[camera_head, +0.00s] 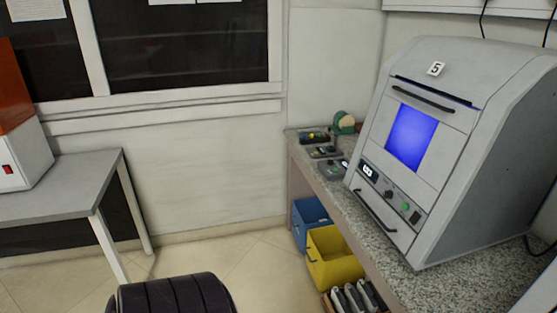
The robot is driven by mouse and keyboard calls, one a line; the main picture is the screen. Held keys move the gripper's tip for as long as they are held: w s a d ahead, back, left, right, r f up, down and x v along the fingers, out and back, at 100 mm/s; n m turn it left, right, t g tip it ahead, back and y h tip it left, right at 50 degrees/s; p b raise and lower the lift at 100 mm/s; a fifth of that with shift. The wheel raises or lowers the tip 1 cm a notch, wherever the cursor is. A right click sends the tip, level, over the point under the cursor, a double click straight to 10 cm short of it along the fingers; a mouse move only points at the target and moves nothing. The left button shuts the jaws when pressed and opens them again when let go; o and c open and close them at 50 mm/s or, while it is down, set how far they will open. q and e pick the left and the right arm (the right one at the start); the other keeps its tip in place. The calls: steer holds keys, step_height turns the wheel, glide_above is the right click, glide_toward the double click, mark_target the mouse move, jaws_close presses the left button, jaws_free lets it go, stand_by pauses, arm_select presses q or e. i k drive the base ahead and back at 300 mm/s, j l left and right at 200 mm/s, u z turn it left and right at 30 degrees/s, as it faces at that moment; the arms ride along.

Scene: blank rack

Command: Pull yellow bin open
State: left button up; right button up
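The yellow bin (338,268) sits low under the speckled counter, right of the middle of the picture. Its upper part looks open, with a shaded inside, and a small dark handle shows on its left-facing front. The counter's edge hides its right side. How far it sticks out is hard to tell. Neither of my grippers is in view.
A blue bin (308,222) is behind the yellow one; a box of dark items (352,298) is in front. A grey machine (435,150) stands on the counter (455,285). A dark ribbed rounded object (172,295) is at the bottom. Floor (262,268) left of the bins is clear.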

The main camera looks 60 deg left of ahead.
mark_target(325, 246)
steer(key=u, duration=1.65)
steer(key=i+j+z, duration=0.15)
steer(key=j+z, duration=0.2)
